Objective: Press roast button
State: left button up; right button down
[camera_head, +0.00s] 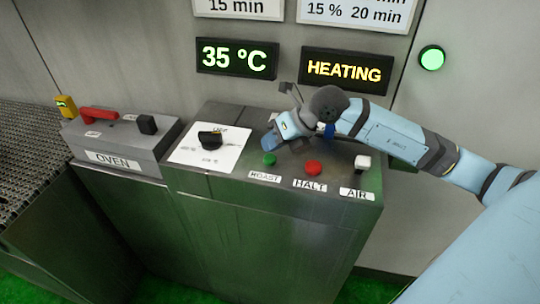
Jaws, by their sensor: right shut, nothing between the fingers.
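The green roast button (269,159) sits on top of the grey control console (270,215), above the label ROAST (265,176). My right gripper (270,140) is over the console, just behind the green button, with its fingers shut and empty. I cannot tell whether it touches the console top; a small gap to the button seems to show. My right arm comes in from the right. My left gripper is not in view.
A red HALT button (313,167) and a white AIR switch (362,162) are right of the green button. A black dial (210,139) is left. The OVEN box (120,145) has a red handle (98,114). Displays read 35 °C (237,58) and HEATING (346,70); a green lamp (431,58) is lit.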

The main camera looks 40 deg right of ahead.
aim_at(272, 156)
jog(key=shift+r, duration=0.15)
jog(key=shift+r+p, duration=1.5)
jog(key=shift+r, duration=0.9)
jog(key=shift+s+f, duration=0.1)
